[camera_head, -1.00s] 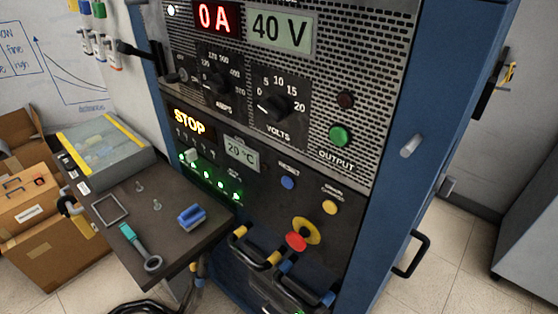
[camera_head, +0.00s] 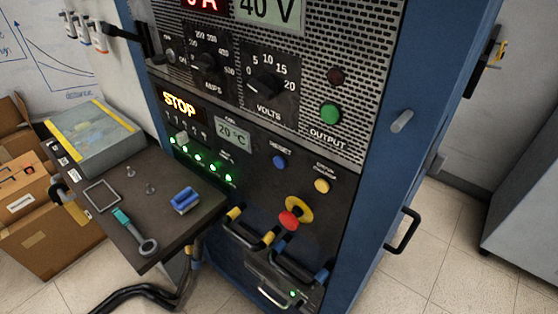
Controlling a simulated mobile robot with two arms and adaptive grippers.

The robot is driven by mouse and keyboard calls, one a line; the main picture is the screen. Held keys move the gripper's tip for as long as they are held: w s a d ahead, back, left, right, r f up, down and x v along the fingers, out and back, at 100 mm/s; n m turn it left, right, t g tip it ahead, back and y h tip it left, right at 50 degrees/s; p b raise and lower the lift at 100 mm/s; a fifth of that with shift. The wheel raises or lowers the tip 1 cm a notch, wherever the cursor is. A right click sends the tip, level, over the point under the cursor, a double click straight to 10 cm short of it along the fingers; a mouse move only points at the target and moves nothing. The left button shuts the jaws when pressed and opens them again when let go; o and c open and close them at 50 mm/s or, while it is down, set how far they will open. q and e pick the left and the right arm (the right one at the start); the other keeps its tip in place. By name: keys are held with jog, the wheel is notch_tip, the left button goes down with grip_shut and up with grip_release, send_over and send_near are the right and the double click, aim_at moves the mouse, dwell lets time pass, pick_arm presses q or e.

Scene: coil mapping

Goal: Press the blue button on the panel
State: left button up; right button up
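The blue button (camera_head: 279,161) sits on the dark lower panel (camera_head: 262,192) of the blue cabinet, under a small label. A yellow button (camera_head: 322,186) is to its right and lower. A red emergency knob (camera_head: 288,220) with a yellow surround is below it. A green button (camera_head: 330,113) is higher up on the grey perforated panel. Neither of my grippers is in view.
A dark side table (camera_head: 150,230) at the left holds a blue block (camera_head: 185,200), a wrench (camera_head: 140,235) and a grey case (camera_head: 95,140). Handles (camera_head: 250,238) stick out below the buttons. Another handle (camera_head: 404,231) is on the cabinet's right side. Floor is clear at right.

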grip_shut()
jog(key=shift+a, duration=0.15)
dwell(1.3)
